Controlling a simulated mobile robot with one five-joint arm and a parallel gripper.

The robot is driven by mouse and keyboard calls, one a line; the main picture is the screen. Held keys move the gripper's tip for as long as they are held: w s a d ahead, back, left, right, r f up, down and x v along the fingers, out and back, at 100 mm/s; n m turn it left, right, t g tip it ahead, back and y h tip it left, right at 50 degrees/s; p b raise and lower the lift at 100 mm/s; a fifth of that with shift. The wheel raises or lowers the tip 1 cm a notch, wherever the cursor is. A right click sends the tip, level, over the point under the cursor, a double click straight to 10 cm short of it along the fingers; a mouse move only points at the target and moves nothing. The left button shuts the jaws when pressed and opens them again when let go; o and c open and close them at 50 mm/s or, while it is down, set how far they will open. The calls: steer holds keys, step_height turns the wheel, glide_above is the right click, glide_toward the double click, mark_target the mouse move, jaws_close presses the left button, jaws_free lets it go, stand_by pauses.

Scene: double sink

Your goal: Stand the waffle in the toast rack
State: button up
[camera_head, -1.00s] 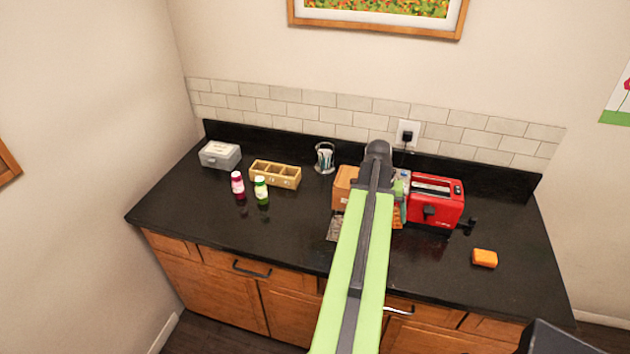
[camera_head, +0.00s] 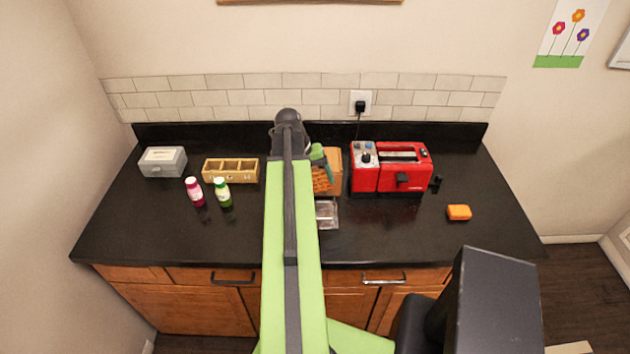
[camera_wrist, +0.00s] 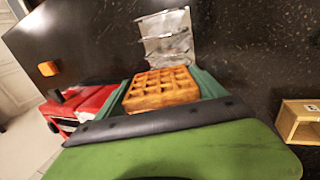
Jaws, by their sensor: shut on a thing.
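The waffle (camera_wrist: 160,90) is golden brown with a square grid, and my gripper (camera_wrist: 161,86) is shut on it between two green fingers. In the head view the waffle (camera_head: 321,181) shows at the right of my arm, with my gripper (camera_head: 322,164) partly hidden by the arm. The silver toast rack (camera_head: 327,213) is on the black counter, in front of the waffle in the head view. In the wrist view the rack (camera_wrist: 166,38) lies just beyond the waffle, with several thin dividers. I cannot tell the waffle's height above the counter.
A wooden compartment box (camera_head: 230,171) and two bottles (camera_head: 208,192) are on the left. The counter front right is clear.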

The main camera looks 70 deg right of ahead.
mark_target(316, 192)
steer(key=shift+w+a+f+b+x, duration=0.1)
steer(key=shift+w+a+b+x, duration=0.1)
steer(key=shift+b+x, duration=0.8)
steer(key=shift+w+a+f+b+x, duration=0.1)
steer(key=shift+w+b+x, duration=0.1)
steer(key=shift+b+x, duration=0.85)
steer(key=shift+w+a+f+b+x, duration=0.1)
steer(key=shift+w+b+x, duration=0.1)
steer(key=shift+b+x, duration=0.75)
steer(key=shift+d, duration=0.1)
steer(key=o, duration=0.9)
steer(key=shift+o, duration=0.2)
step_height(316, 192, up, 9)
steer(key=p, duration=0.9)
steer(key=shift+w+r, duration=0.1)
